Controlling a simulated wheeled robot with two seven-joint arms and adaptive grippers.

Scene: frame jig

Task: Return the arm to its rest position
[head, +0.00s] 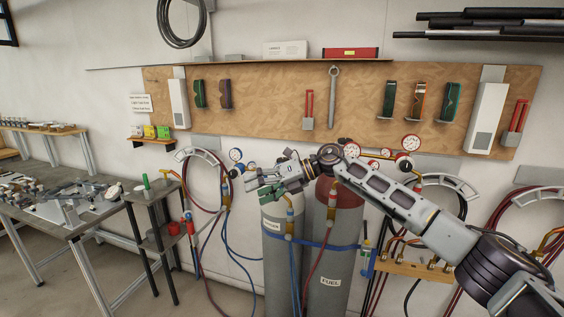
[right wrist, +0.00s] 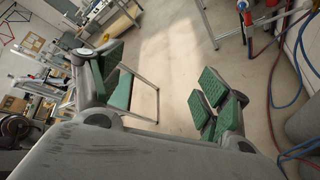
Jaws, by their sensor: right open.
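My right arm reaches in from the lower right of the head view, and its gripper (head: 262,190) is raised in front of the gas cylinders. In the right wrist view, the gripper's green-padded fingers (right wrist: 165,95) stand wide apart with nothing between them, only floor behind. The gripper is open and empty. My left gripper does not show in either view.
A grey cylinder (head: 283,255) and a red-topped cylinder marked FUEL (head: 333,285) stand behind my right arm, with gauges and hoses around them. A metal table (head: 75,228) with parts and a small stand (head: 150,194) are at the left.

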